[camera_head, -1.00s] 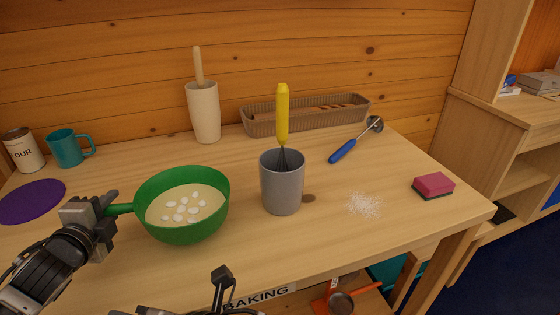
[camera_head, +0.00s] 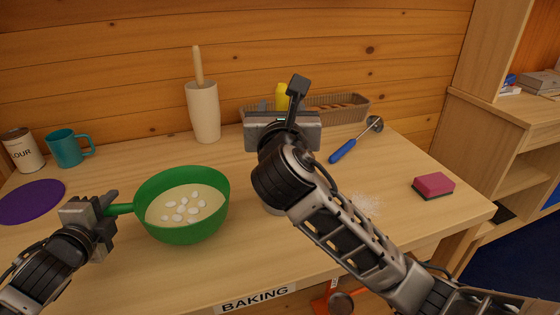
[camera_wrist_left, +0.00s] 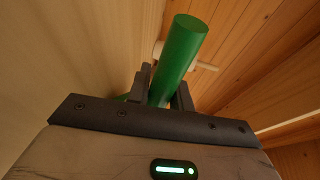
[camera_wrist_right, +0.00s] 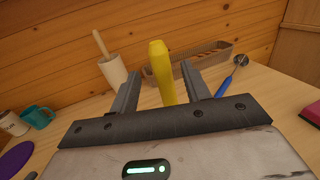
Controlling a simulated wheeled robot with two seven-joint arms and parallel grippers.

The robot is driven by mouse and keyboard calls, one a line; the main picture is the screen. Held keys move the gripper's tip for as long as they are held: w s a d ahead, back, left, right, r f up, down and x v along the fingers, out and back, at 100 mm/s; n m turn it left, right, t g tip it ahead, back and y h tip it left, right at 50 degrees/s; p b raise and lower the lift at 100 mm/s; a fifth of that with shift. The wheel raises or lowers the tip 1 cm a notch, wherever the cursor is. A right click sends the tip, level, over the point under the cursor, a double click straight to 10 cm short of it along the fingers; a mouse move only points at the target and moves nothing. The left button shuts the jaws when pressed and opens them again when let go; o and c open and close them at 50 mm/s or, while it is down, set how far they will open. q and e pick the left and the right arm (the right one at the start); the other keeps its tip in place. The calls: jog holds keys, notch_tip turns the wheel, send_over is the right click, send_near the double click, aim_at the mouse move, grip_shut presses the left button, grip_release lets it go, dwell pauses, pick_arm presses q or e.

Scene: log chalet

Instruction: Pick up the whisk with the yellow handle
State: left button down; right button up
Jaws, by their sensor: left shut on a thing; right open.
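The whisk's yellow handle (camera_head: 282,96) stands up from the grey cup (camera_head: 272,209), which my right arm mostly hides in the head view. In the right wrist view the handle (camera_wrist_right: 161,73) rises between the two fingers of my right gripper (camera_wrist_right: 161,92). That gripper (camera_head: 284,108) is open, with a finger on each side of the handle. The whisk's wires are hidden. My left gripper (camera_head: 110,207) is shut on the handle of the green bowl (camera_head: 183,232); this green handle (camera_wrist_left: 180,60) fills the fingers in the left wrist view. The bowl holds pale batter with several white pieces.
A cream crock with a rolling pin (camera_head: 204,112), a wicker basket (camera_head: 340,108) and a blue-handled ladle (camera_head: 343,151) stand or lie behind. A pink sponge (camera_head: 433,185) is right; a teal mug (camera_head: 66,148), flour tin (camera_head: 23,150) and purple disc (camera_head: 32,201) are left.

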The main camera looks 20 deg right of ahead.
jog(key=shift+x, duration=2.95)
jog(key=shift+d+f, duration=0.1)
jog(key=shift+f, duration=0.05)
grip_shut()
